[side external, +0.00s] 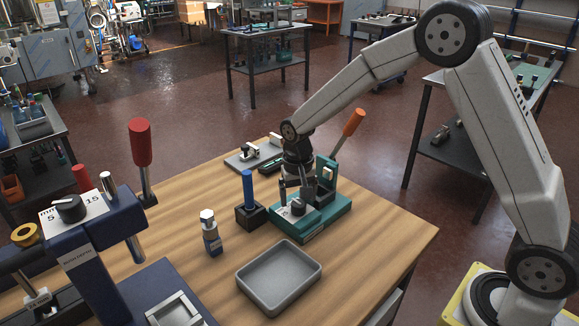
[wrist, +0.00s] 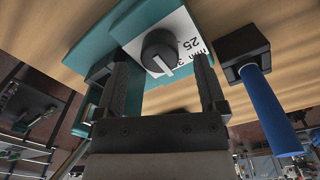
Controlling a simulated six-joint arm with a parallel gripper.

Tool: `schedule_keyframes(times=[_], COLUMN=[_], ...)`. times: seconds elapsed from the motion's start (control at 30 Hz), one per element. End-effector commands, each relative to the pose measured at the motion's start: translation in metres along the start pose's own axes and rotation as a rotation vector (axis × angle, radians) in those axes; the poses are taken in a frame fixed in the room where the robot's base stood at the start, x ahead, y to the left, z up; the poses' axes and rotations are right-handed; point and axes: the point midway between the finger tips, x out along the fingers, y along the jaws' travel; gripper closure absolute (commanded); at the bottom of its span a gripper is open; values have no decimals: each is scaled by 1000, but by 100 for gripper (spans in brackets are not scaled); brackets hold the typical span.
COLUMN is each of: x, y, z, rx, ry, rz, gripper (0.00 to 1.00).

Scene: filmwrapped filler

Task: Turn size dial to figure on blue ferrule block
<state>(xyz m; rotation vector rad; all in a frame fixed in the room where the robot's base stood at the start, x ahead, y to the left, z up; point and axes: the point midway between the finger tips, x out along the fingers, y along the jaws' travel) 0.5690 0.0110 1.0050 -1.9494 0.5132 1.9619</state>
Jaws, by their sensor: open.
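A teal tool (side external: 315,215) stands on the wooden table and carries a black size dial (wrist: 159,52) on a white plate. The plate shows "mm", "25" and a partly hidden figure. A pale mark on the dial points towards the lower right in the wrist view. My gripper (side external: 294,192) is open, pointing down over the dial; in the wrist view its fingers (wrist: 162,65) stand either side of it. Contact cannot be told. A black block with a blue rod (side external: 248,188), seemingly the blue ferrule block, stands left of the tool; no figure is readable on it.
A blue press (side external: 85,250) with its own dial (side external: 70,208) and a red-handled lever (side external: 140,145) stands at left. An orange handle (side external: 353,122) rises behind my gripper. The table's right side is clear.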

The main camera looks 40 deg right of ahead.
Motion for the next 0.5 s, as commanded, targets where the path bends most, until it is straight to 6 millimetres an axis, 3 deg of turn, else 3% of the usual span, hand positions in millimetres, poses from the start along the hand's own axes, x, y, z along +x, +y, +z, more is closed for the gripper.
schedule_keyframes(times=[0.2,0.5], x=[18,21], y=[0,0], z=[0,0], rx=[0,0], ry=[0,1], rz=[0,0], gripper=[10,10])
